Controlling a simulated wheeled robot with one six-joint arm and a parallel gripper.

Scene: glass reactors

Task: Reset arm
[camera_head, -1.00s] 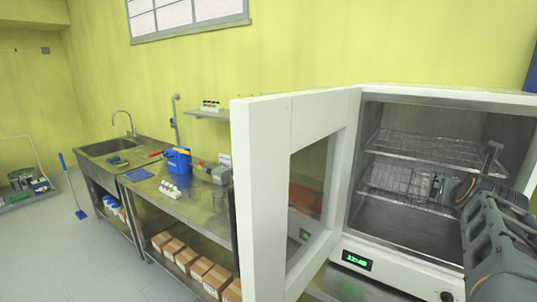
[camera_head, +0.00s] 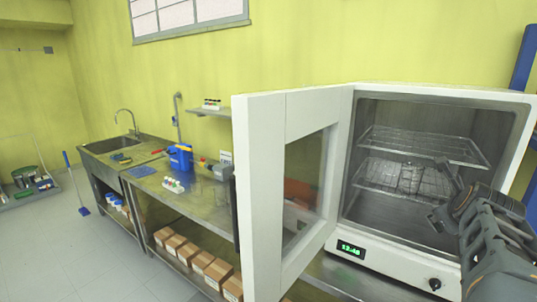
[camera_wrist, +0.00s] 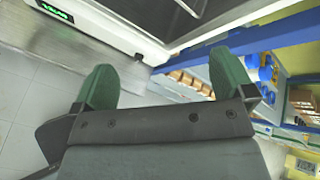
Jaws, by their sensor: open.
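My gripper shows in the wrist view (camera_wrist: 163,82) with its two green fingers spread apart and nothing between them. In the head view my arm is at the lower right, in front of the oven's right side. The white oven (camera_head: 440,97) stands at the right with its door (camera_head: 258,190) swung wide open to the left. Two wire shelves (camera_head: 425,143) are inside. Something clear or wire-like sits on the lower shelf, too faint to name. Part of the oven's lower right is hidden by my arm.
A steel bench (camera_head: 205,190) left of the door carries a blue container (camera_head: 180,157) and small bottles (camera_head: 173,185). Cardboard boxes (camera_head: 202,263) are on its lower shelf. A sink (camera_head: 110,144) is farther left. Free floor (camera_head: 70,260) lies at the lower left. Blue uprights (camera_head: 523,55) stand right of the oven.

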